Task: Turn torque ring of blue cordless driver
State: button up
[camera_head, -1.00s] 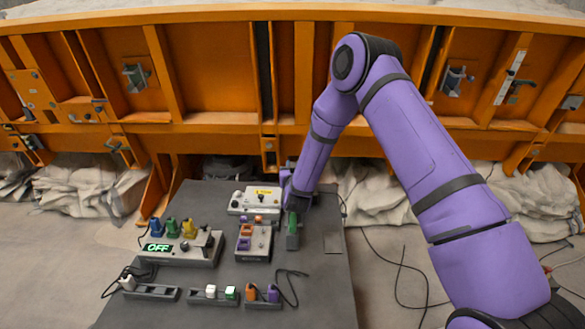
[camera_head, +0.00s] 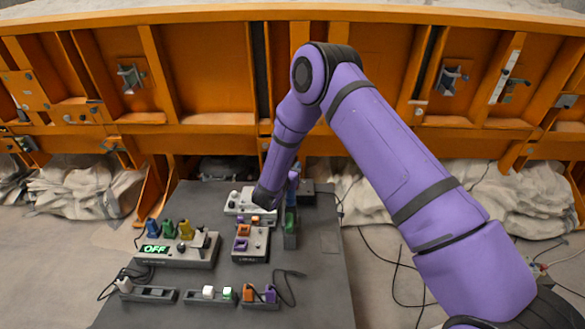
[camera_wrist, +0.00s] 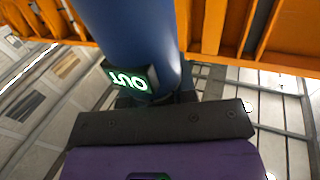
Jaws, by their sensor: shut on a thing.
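The blue cordless driver (camera_head: 292,190) stands upright at the back right of the dark table, above a green part (camera_head: 290,220). In the wrist view the driver (camera_wrist: 125,35) fills the upper middle as a large blue cylinder. A small lit display (camera_wrist: 130,79) on it shows letters like "OUT", turned over. My gripper (camera_head: 283,194) is against the driver from the left and shut on it. In the wrist view its dark body crosses the lower middle. The fingertips and the torque ring cannot be made out clearly.
A control box with an "OFF" display (camera_head: 185,253) and coloured plugs stands at left. Small sockets and cables lie at the front. An orange wall (camera_head: 220,80) rises behind.

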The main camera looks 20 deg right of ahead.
jog(key=o, duration=0.9)
jog(key=v, duration=1)
jog(key=shift+s+a, duration=0.25)
jog(key=shift+a, duration=0.05)
